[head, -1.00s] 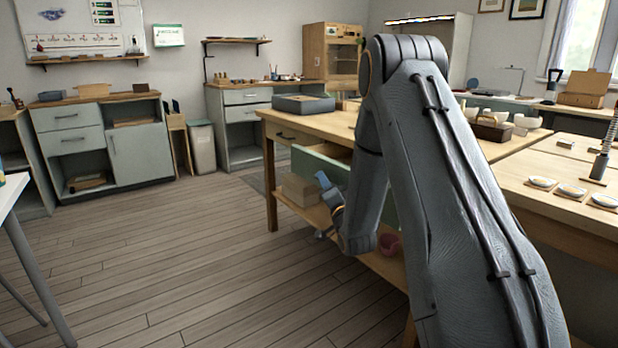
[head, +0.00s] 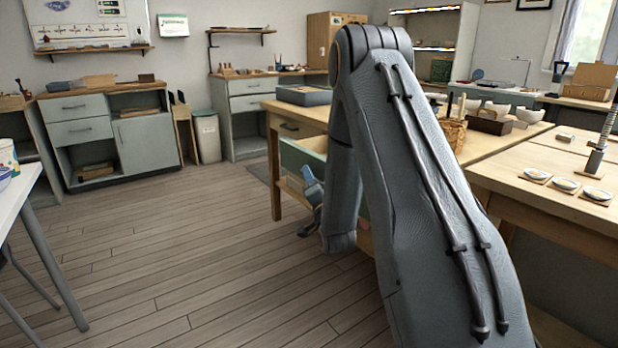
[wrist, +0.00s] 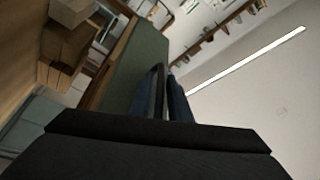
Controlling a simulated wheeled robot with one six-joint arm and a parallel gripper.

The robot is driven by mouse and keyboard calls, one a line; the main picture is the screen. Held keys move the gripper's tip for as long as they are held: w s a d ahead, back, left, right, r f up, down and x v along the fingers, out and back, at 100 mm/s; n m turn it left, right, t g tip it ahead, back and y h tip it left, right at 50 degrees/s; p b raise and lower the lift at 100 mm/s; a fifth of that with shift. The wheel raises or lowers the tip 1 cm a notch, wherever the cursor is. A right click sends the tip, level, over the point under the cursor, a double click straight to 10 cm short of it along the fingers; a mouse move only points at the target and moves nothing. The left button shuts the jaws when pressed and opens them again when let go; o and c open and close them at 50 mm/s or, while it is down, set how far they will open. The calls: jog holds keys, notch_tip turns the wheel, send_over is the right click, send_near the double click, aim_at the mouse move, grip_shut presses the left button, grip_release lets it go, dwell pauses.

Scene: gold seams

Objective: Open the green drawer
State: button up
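The green drawer (head: 303,156) sits under the top of the long wooden table and stands partly pulled out. Its green front (wrist: 146,58) runs across the upper middle of the wrist view, with a wooden edge along its left side. My gripper (head: 312,187) is low at this front, partly behind my own arm. In the wrist view its two bluish fingers (wrist: 164,88) lie close together with a dark bar between them, which looks like the drawer handle. The fingers appear shut on it. The drawer's inside is mostly hidden.
The wooden table (head: 262,101) carries a grey box (head: 304,95) and a wicker basket (head: 453,133). Boxes (wrist: 62,42) show left of the drawer in the wrist view. The wooden floor (head: 170,240) is clear left of the drawer. A white table (head: 22,190) stands at far left.

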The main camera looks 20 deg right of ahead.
jog(key=p+v, duration=0.1)
jog(key=v, duration=0.6)
jog(key=shift+s, duration=0.35)
jog(key=shift+a+f, duration=0.1)
jog(key=shift+a, duration=0.05)
